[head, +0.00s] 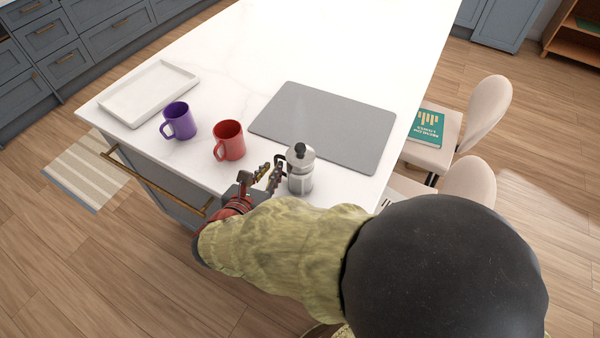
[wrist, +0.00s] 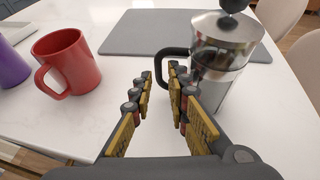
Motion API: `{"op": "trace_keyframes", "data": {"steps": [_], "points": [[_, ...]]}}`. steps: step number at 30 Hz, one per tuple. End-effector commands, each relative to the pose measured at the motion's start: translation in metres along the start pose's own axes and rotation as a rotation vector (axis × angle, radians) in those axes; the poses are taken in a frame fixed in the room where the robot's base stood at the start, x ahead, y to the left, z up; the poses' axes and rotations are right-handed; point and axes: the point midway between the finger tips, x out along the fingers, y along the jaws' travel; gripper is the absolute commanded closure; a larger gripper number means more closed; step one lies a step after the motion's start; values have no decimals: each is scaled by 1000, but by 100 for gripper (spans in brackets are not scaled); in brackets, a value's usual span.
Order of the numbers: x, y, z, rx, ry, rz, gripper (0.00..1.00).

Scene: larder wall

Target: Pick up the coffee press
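The coffee press (head: 301,172) stands upright on the white counter near its front edge, silver and glass with a black knob and a black handle on its left side. It also shows in the wrist view (wrist: 222,62), at the right. My gripper (head: 268,174) is beside the press on its left, at the handle. In the wrist view my gripper (wrist: 160,88) has its two fingers apart, with the right finger close to the handle and the press body. I cannot tell whether that finger touches. Nothing is held between the fingers.
A red mug (head: 229,140) and a purple mug (head: 178,122) stand to the left of my gripper. A white tray (head: 112,108) lies at the counter's left end. A grey mat (head: 345,120) lies behind the press. Chairs (head: 470,135) stand along the right side.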

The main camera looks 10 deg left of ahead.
Motion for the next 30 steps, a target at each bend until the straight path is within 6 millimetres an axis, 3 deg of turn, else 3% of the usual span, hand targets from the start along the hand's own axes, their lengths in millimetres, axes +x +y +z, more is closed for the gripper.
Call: {"op": "trace_keyframes", "data": {"steps": [10,19,27,30], "points": [[45,2,1,2,1,-2,83],[48,3,3,1,0,0,84],[48,3,2,2,1,0,99],[48,3,2,2,1,0,100]]}}
